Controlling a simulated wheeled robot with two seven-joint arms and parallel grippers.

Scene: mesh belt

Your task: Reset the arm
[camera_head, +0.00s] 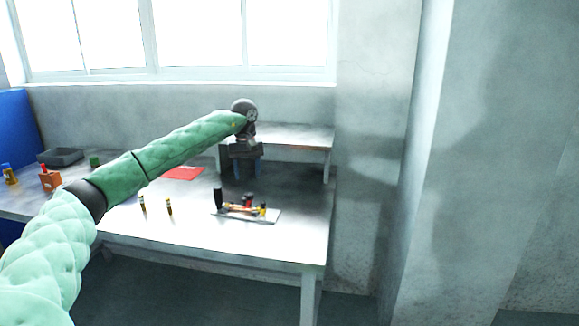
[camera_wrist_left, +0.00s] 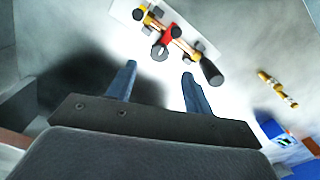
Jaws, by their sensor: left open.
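My left arm, in a green quilted sleeve, reaches in from the left in the head view. My left gripper (camera_head: 247,168) hangs over the table, behind a small fixture with copper-coloured parts (camera_head: 240,209). Its two blue fingers are apart and empty, as the left wrist view (camera_wrist_left: 158,88) also shows. In that view the fixture (camera_wrist_left: 170,35) lies beyond the fingertips, apart from them. My right gripper is in neither view.
The table (camera_head: 285,235) carries a raised shelf (camera_head: 300,133) at the back right, close to the gripper. A red sheet (camera_head: 183,173), two small upright brass pieces (camera_head: 155,206), an orange block (camera_head: 50,180) and a grey tray (camera_head: 60,157) lie to the left. The front right tabletop is clear.

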